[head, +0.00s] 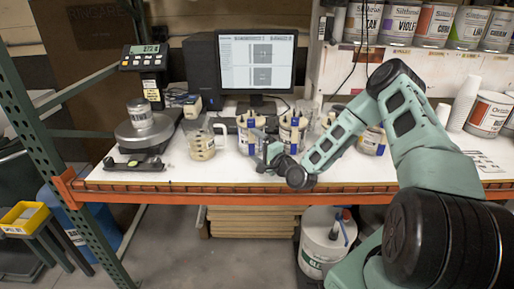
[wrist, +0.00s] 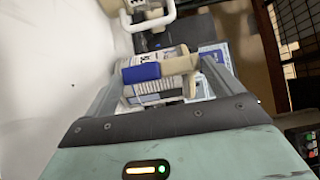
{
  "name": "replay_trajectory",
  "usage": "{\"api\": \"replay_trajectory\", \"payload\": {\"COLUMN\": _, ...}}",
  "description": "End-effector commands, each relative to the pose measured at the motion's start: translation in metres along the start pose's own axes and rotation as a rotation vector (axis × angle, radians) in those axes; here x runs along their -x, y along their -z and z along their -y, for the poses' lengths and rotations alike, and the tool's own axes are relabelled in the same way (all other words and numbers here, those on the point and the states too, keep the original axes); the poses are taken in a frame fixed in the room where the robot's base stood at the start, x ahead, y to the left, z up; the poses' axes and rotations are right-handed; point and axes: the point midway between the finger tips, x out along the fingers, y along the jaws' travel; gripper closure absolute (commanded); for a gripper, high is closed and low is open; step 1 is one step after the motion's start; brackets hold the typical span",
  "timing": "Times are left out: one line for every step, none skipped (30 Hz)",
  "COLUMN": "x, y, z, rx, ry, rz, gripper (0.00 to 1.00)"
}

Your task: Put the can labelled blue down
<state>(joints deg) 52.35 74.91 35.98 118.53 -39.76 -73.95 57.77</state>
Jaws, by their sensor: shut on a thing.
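My gripper (head: 264,152) is over the front part of the white table, pointing left. It is shut on a pale can with a blue and beige dispenser part on it, which shows between the fingers in the wrist view (wrist: 160,85). In the head view this appears to be the can (head: 249,122) just left of my gripper, partly hidden by the fingers. Its label is too small to read. I cannot tell whether its base touches the table.
A clear jug (head: 201,142) stands left of the held can. Another blue-and-beige-topped can (head: 291,132) stands close to the right. A scale (head: 144,132) with a metal can (head: 140,112) is at left. A monitor (head: 257,62) stands behind. Bare table (head: 225,172) shows along the front.

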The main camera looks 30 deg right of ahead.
Motion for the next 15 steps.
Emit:
{"api": "replay_trajectory", "payload": {"x": -0.0009, "y": -0.0008, "z": -0.0006, "rx": 0.001, "ry": 0.007, "rz": 0.001, "gripper": 0.67}}
{"api": "replay_trajectory", "payload": {"x": -0.0008, "y": -0.0008, "z": -0.0025, "rx": 0.001, "ry": 0.007, "rz": 0.001, "gripper": 0.67}}
{"api": "replay_trajectory", "payload": {"x": -0.0009, "y": -0.0007, "z": -0.0039, "rx": 0.002, "ry": 0.007, "rz": 0.001, "gripper": 0.67}}
{"api": "replay_trajectory", "payload": {"x": -0.0009, "y": -0.0006, "z": -0.0045, "rx": 0.003, "ry": 0.008, "rz": 0.001, "gripper": 0.67}}
{"api": "replay_trajectory", "payload": {"x": -0.0009, "y": -0.0005, "z": -0.0048, "rx": 0.003, "ry": 0.008, "rz": 0.001, "gripper": 0.67}}
{"api": "replay_trajectory", "payload": {"x": -0.0009, "y": -0.0005, "z": -0.0049, "rx": 0.004, "ry": 0.008, "rz": 0.001, "gripper": 0.67}}
{"api": "replay_trajectory", "payload": {"x": -0.0009, "y": -0.0004, "z": -0.0049, "rx": 0.004, "ry": 0.008, "rz": 0.001, "gripper": 0.67}}
{"api": "replay_trajectory", "payload": {"x": -0.0009, "y": -0.0004, "z": -0.0049, "rx": 0.004, "ry": 0.008, "rz": 0.001, "gripper": 0.67}}
{"api": "replay_trajectory", "payload": {"x": -0.0008, "y": -0.0004, "z": -0.0049, "rx": 0.003, "ry": 0.008, "rz": 0.001, "gripper": 0.67}}
{"api": "replay_trajectory", "payload": {"x": -0.0008, "y": -0.0005, "z": -0.0049, "rx": 0.003, "ry": 0.008, "rz": 0.001, "gripper": 0.67}}
{"api": "replay_trajectory", "payload": {"x": -0.0008, "y": -0.0005, "z": -0.0052, "rx": 0.003, "ry": 0.008, "rz": 0.001, "gripper": 0.67}}
{"api": "replay_trajectory", "payload": {"x": -0.0007, "y": -0.0005, "z": -0.0062, "rx": 0.003, "ry": 0.007, "rz": 0.001, "gripper": 0.67}}
{"api": "replay_trajectory", "payload": {"x": -0.0007, "y": -0.0005, "z": -0.0073, "rx": 0.003, "ry": 0.007, "rz": 0.001, "gripper": 0.67}}
{"api": "replay_trajectory", "payload": {"x": -0.0007, "y": -0.0005, "z": -0.0084, "rx": 0.003, "ry": 0.007, "rz": 0.001, "gripper": 0.67}}
{"api": "replay_trajectory", "payload": {"x": -0.0007, "y": -0.0005, "z": -0.0095, "rx": 0.003, "ry": 0.007, "rz": 0.001, "gripper": 0.67}}
